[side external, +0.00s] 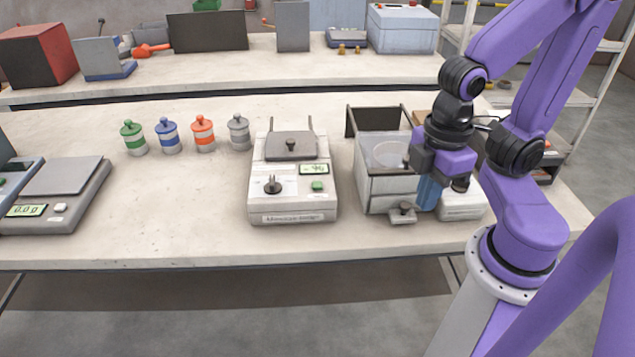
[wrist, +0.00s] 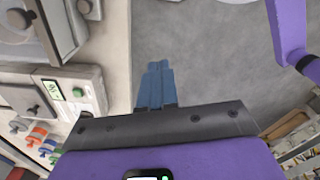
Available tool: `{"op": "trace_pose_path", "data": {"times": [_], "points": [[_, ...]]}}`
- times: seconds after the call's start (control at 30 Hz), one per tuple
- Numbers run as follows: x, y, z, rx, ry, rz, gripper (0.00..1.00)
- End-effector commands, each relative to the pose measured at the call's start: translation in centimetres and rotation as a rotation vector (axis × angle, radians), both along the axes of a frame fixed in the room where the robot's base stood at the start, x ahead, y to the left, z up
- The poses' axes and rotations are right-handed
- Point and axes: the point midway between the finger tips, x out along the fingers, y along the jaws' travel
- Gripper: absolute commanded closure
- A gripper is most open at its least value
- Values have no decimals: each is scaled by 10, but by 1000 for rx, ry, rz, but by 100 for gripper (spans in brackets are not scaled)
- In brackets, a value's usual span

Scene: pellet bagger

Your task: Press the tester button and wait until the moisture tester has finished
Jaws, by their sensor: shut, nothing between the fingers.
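The moisture tester (side external: 292,206) is a pale box near the middle of the bench, with a closed grey lid, a black knob and a lit green display (side external: 313,169). Its reading is too small to read. The green tester button (side external: 317,186) is at its front right, with nothing touching it. In the wrist view the tester (wrist: 75,75) is at the left, with its button (wrist: 77,92) uncovered. My gripper (side external: 428,193) has blue fingers, shut and empty, to the right of the tester. The fingers also show in the wrist view (wrist: 155,85), over the grey floor beyond the bench edge.
A metal box (side external: 390,190) with a raised lid stands between tester and gripper. A pale device (side external: 461,206) is partly hidden behind my gripper. Several colour-banded jars (side external: 203,134) stand left of the tester, and a scale (side external: 65,185) further left. The bench front is clear.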

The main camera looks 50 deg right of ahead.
Motion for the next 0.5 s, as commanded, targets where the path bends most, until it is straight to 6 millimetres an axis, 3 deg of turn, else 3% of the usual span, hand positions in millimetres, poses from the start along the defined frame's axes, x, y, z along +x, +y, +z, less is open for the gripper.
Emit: {"op": "trace_pose_path", "data": {"times": [0.33, 0.5], "points": [[1, 0, 0, 0, 4, -9, 100], [7, 3, -1, 2, 46, -104, 100]]}}
